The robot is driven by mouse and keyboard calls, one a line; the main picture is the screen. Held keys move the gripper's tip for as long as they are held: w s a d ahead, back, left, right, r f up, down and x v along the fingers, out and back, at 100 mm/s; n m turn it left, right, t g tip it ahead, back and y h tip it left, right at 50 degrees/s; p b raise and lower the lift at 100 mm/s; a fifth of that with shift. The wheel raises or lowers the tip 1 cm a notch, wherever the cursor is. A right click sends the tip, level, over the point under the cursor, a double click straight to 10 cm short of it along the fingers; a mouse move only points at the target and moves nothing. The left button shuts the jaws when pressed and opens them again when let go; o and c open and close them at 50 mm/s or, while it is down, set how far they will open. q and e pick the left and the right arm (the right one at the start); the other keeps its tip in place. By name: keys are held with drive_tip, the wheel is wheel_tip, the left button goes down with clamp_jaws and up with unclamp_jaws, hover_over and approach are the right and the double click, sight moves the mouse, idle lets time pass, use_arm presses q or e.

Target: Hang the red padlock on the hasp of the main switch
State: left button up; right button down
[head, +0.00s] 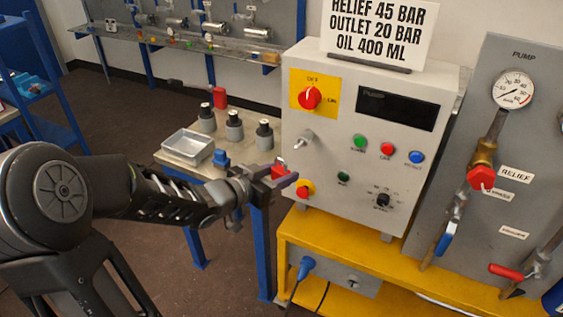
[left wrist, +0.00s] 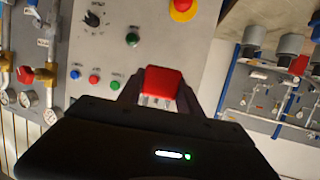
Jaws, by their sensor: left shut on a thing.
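The red padlock (head: 280,170) is held in my left gripper (head: 285,174), whose fingers are shut on it, and its shackle shows above the body in the head view. The padlock also shows between the fingers in the left wrist view (left wrist: 162,82). The main switch (head: 309,97) is a red knob on a yellow plate at the upper left of the cabinet front. A small metal fitting (head: 303,139) sticks out below that plate; I cannot tell whether it is the hasp. The padlock is below and left of it, apart from it. My right gripper is out of view.
The grey cabinet (head: 340,190) stands on a yellow bench (head: 350,243). A red stop button (head: 305,188) is close to my left fingertips. Behind my left arm, a side table holds a metal tray (head: 187,147) and several grey-and-black vessels (head: 234,126).

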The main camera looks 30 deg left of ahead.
use_arm(q)
drive_tip(key=shift+s+d+r, duration=0.55)
drive_tip(key=shift+s+r, duration=0.35)
drive_tip(key=shift+w+f, duration=0.1)
drive_tip(key=shift+w, duration=0.15)
drive_tip(key=shift+w+f+b, duration=0.1)
drive_tip(key=shift+w+b, duration=0.25)
drive_tip(key=shift+w, duration=0.55)
drive_tip(key=w+f+b, duration=0.1)
drive_tip(key=w+b, duration=0.1)
drive_tip(key=w, duration=0.5)
drive_tip(key=shift+w+f, duration=0.15)
drive_tip(key=shift+w, duration=0.15)
drive_tip(key=shift+a, duration=0.1)
